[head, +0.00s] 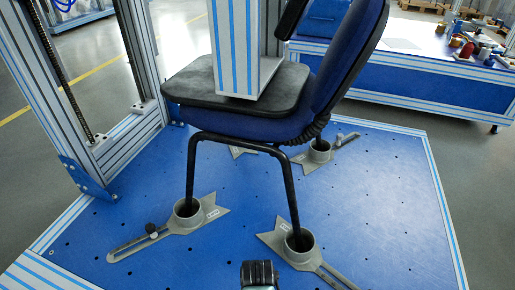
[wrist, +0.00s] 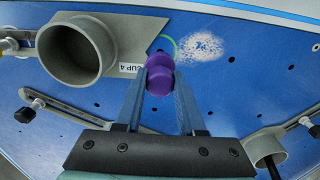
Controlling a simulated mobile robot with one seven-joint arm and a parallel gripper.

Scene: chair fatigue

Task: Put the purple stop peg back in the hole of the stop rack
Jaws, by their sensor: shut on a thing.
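In the wrist view, my gripper (wrist: 160,88) is shut on the purple stop peg (wrist: 159,70). Its two blue fingers lie on either side of the peg, which has a rounded purple head facing the camera. The peg's lower end is hidden. Behind the peg, part of a green ring (wrist: 174,46) shows on the blue plate; I cannot tell whether a hole is inside it. I cannot make out a stop rack in either view. The peg does not show in the head view.
A grey cup (wrist: 50,55) with a "CUP 4" label stands just left of the peg. A pale worn patch (wrist: 203,43) is to the right. In the head view, a blue chair (head: 255,125) stands with legs in grey cups on the blue platform (head: 375,200).

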